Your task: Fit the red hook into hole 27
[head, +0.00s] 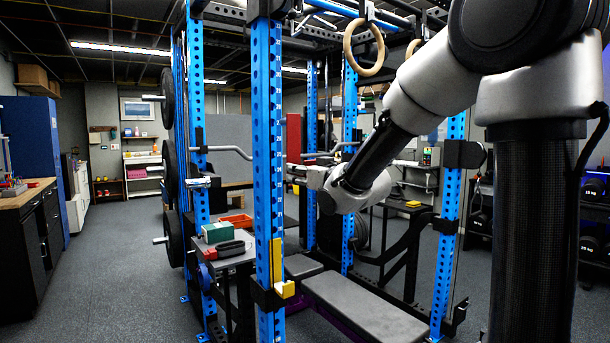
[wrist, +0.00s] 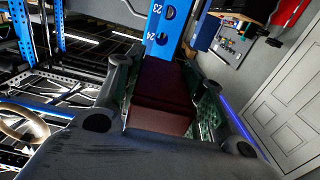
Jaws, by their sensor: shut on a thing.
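The red hook shows in the wrist view as a dark red block (wrist: 160,97) between the two fingers of my gripper (wrist: 160,72). My gripper is shut on it. The blue upright (wrist: 160,22) with numbered holes is just beyond the hook; the numbers 23 and 24 can be read. Hole 27 cannot be made out, and I cannot tell whether the hook touches the upright. In the head view, my gripper (head: 312,177) is beside the near blue upright (head: 268,140), at about mid height, partly hidden by my arm. The red hook cannot be made out there.
A yellow hook (head: 283,284) is on the near upright, lower down. A padded bench (head: 365,306) lies inside the rack. A small table left of the upright holds a green box (head: 218,232) and a red tray (head: 238,220). Floor at the left is clear.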

